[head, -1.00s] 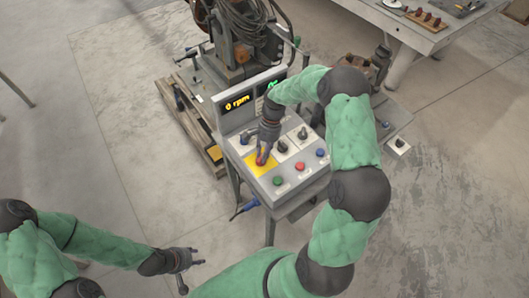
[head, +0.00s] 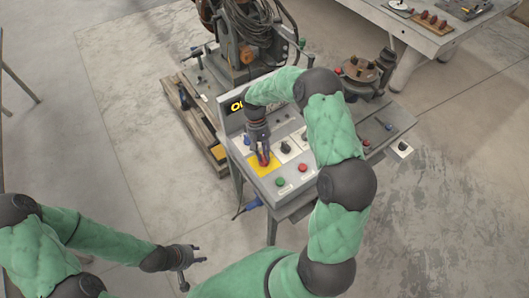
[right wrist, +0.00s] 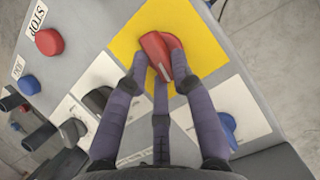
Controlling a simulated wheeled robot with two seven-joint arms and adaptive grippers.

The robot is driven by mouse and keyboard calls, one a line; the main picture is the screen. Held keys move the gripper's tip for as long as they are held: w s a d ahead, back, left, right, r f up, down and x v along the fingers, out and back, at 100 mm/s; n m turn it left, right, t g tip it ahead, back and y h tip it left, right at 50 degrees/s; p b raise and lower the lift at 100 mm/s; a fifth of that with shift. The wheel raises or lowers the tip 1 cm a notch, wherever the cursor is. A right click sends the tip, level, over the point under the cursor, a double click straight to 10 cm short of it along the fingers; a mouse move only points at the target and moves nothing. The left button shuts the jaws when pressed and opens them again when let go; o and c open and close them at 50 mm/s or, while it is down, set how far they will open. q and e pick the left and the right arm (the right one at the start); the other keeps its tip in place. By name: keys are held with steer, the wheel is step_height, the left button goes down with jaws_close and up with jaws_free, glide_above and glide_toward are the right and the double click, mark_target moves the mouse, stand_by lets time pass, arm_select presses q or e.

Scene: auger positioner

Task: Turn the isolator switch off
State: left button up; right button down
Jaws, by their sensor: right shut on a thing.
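The isolator switch, a red rotary handle (head: 265,161) on a yellow plate (head: 255,166), sits at the left of the sloped grey control panel. In the right wrist view the red handle (right wrist: 155,50) stands slanted on the yellow plate (right wrist: 195,22). My right gripper (head: 263,152) points down at it, and its fingers (right wrist: 162,75) are closed around the handle's sides. The finger ends hide part of the handle. My left gripper (head: 194,268) is open and empty, low over the floor, well away from the panel.
The panel also has a green button (head: 280,182), a red button (head: 302,169), black knobs (head: 286,147) and a blue knob (right wrist: 227,127).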

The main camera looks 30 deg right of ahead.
steer(key=shift+w+a+n+h, duration=0.15)
steer(key=shift+n+h, duration=0.25)
steer(key=shift+n, duration=0.6)
steer(key=c, duration=1)
jaws_free()
steer(key=shift+c, duration=0.2)
steer(key=shift+r, duration=0.1)
steer(key=v, duration=1.1)
steer(key=shift+r, duration=0.45)
steer(key=shift+f, duration=0.1)
